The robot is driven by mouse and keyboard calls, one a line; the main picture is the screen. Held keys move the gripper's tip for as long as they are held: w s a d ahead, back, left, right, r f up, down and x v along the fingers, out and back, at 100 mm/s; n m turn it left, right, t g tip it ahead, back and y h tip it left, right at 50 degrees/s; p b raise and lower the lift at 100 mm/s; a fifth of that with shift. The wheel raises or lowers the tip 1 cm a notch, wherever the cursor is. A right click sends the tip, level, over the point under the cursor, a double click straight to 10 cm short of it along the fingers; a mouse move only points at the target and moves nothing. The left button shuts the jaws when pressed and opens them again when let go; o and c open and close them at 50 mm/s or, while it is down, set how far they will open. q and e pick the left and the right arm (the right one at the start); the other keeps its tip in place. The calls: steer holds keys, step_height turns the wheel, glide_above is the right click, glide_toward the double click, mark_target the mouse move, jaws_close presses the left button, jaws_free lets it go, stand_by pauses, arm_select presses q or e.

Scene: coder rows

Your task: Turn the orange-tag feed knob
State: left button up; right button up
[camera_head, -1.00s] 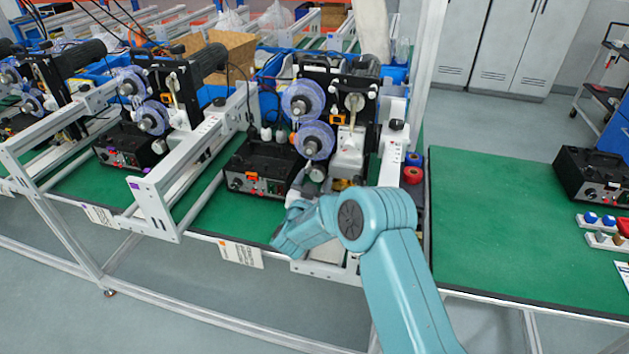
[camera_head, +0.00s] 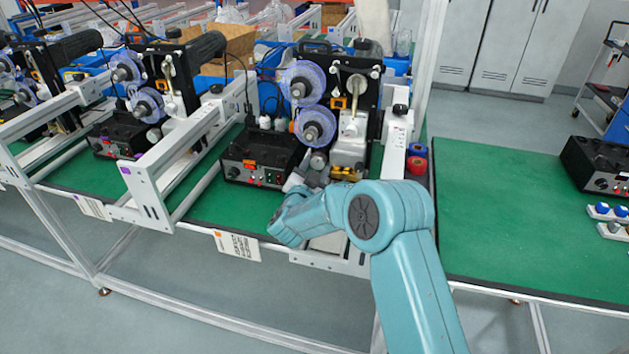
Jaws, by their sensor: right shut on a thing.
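A black control box (camera_head: 262,160) with an orange tag (camera_head: 249,165) on its front stands on the green bench top, below the blue reels. A small knob (camera_head: 233,172) shows at the left end of its front, with small lights to the right of it. My right gripper (camera_head: 295,182) is at the right end of this front, shut on the feed knob there. Its fingertips are small and partly hidden by my teal wrist, and the knob between them is hidden. My left gripper is not in view.
Blue transparent reels (camera_head: 302,83) and a metal feeder stand just behind the box. A white frame rail (camera_head: 150,197) stands to the left. A paper label (camera_head: 238,245) hangs from the front edge.

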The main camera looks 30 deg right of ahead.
steer(key=m+b, duration=0.6)
steer(key=b, duration=0.4)
steer(key=shift+f+m, duration=0.1)
steer(key=shift+m, duration=0.3)
steer(key=shift+r+m+b, duration=0.25)
steer(key=shift+m+b, duration=0.75)
steer(key=shift+b, duration=0.3)
steer(key=o, duration=1)
steer(key=shift+o, duration=0.2)
steer(key=shift+a, duration=0.1)
steer(key=v, duration=1.6)
steer(key=shift+b, duration=0.3)
steer(key=shift+a, duration=0.1)
